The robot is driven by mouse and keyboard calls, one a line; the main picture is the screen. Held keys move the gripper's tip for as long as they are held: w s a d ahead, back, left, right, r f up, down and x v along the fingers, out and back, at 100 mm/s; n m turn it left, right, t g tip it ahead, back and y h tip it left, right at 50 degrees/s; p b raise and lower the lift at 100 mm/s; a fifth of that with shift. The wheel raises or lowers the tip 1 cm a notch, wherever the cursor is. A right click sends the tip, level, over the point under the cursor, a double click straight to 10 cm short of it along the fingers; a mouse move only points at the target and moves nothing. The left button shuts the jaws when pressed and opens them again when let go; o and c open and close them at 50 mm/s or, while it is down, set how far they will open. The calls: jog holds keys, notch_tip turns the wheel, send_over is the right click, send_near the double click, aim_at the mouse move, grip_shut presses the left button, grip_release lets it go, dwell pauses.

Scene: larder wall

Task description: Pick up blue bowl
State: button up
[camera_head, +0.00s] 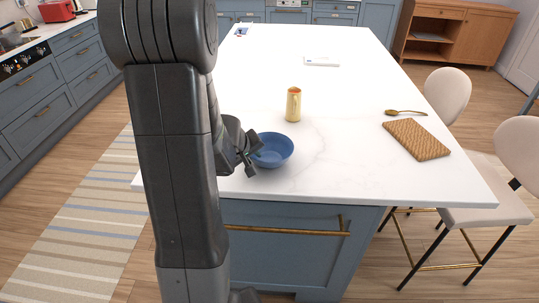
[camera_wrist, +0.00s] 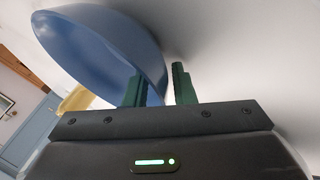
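The blue bowl (camera_head: 276,150) stands upright on the white island top near its front left edge. My gripper (camera_head: 251,160) is at the bowl's left side in the head view, with its fingers close to the rim. In the wrist view, the bowl (camera_wrist: 95,45) fills the upper left. My gripper (camera_wrist: 159,88) is open there, its two dark green fingers apart. One finger overlaps the bowl and the other is beyond its rim, with the bowl's edge showing in the gap. I cannot tell whether either finger touches the bowl.
A woven board (camera_head: 416,139) and a golden spoon (camera_head: 405,112) lie to the right. A white flat object (camera_head: 321,61) lies farther back. Pale chairs (camera_head: 500,185) stand along the right side.

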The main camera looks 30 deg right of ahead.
jog(key=shift+c, duration=0.2)
grip_shut()
